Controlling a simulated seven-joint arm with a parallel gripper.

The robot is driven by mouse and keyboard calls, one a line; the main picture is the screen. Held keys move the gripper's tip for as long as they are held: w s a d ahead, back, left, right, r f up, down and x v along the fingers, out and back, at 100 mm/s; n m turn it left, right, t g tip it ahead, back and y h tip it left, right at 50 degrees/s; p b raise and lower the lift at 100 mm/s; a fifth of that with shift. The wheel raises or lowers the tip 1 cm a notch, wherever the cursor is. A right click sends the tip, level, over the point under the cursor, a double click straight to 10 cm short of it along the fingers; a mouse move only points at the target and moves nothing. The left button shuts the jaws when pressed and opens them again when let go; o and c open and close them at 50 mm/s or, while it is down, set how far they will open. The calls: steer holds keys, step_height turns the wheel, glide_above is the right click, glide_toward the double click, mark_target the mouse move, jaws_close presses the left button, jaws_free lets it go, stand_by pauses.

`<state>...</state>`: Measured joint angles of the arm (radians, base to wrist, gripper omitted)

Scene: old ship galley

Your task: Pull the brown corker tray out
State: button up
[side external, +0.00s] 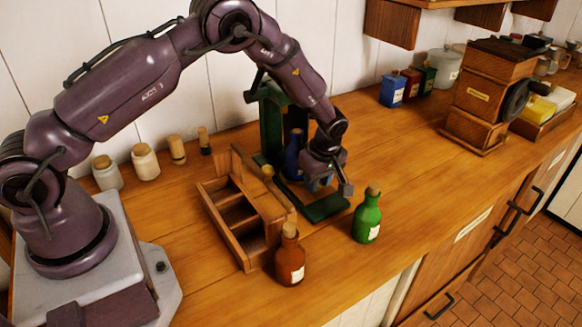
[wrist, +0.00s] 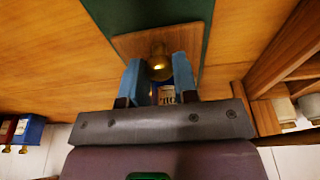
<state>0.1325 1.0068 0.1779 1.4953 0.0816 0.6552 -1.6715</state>
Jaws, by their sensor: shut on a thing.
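The corker is a green stand (side external: 271,125) with a flat green base (side external: 326,208) on the counter. A blue bottle (side external: 292,157) stands in it; its label (wrist: 166,96) shows between my fingers in the wrist view. The brown corker tray (wrist: 130,44) is a small wooden square with a brass knob (wrist: 159,64) in the wrist view. My gripper (wrist: 160,76) has its blue fingers on both sides of this knob, shut on it. In the side view, my gripper (side external: 319,184) is low in front of the corker and hides the tray.
A wooden rack (side external: 213,207) with compartments stands left of the corker. A brown bottle (side external: 290,259) and a green bottle (side external: 367,218) stand near the counter's front edge. Jars (side external: 146,162) line the wall. A wooden grinder (side external: 485,100) is far right; the counter before it is clear.

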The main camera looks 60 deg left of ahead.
steer(key=shift+d, duration=2.7)
steer(key=o, duration=0.9)
steer(key=shift+a+r, duration=0.1)
steer(key=shift+r, duration=0.1)
step_height(320, 180, up, 7)
steer(key=shift+f, duration=0.2)
